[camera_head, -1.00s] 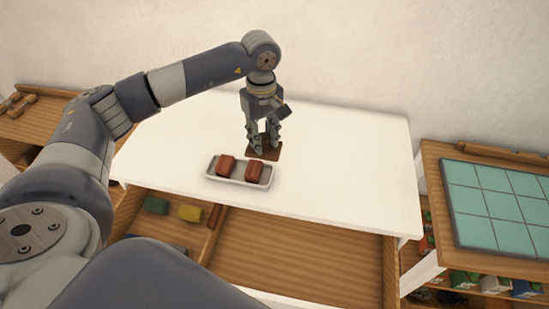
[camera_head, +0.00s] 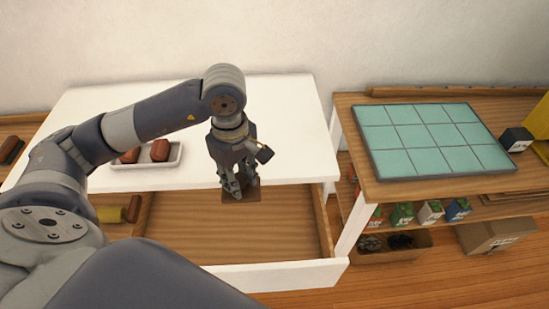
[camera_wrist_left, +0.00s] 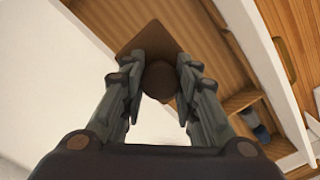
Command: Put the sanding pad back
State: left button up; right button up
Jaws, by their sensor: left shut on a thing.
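The sanding pad (camera_head: 252,195) is a flat brown square plate. In the left wrist view the sanding pad (camera_wrist_left: 150,37) shows a round dark knob (camera_wrist_left: 160,80) on its near face. My left gripper (camera_head: 238,188) is shut on this knob, with a finger on either side of it. It holds the pad over the open drawer (camera_head: 190,222), near the white tabletop's front edge. The drawer's wide wooden compartment lies below the pad and looks empty. In the left wrist view, my left gripper (camera_wrist_left: 160,75) partly hides the pad. My right gripper is not in view.
A white tray (camera_head: 176,161) with two red-brown blocks stands on the white table (camera_head: 285,125), partly behind my arm. A wooden table with a teal tiled panel (camera_head: 430,138) stands right, with boxes below.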

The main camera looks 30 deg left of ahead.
pick_arm(q)
jog(key=w+a+p, duration=0.1)
jog(key=w+a, duration=0.1)
jog(key=w, duration=0.2)
jog(key=w+a+f+p, duration=0.1)
jog(key=w+a+p, duration=0.1)
jog(key=w, duration=0.3)
jog(key=w+a+p, duration=0.2)
jog(key=w, duration=0.3)
jog(key=shift+w+a+f, duration=0.1)
jog(key=shift+a+f, duration=0.05)
jog(key=shift+f, duration=0.05)
notch_tip(320, 180, down, 3)
jog(key=shift+f+p, duration=0.1)
jog(key=shift+p, duration=1.1)
jog(key=shift+f, duration=0.3)
jog(key=shift+f+b, duration=0.1)
jog(key=shift+b, duration=0.25)
jog(key=o, duration=1)
jog(key=shift+o, duration=0.2)
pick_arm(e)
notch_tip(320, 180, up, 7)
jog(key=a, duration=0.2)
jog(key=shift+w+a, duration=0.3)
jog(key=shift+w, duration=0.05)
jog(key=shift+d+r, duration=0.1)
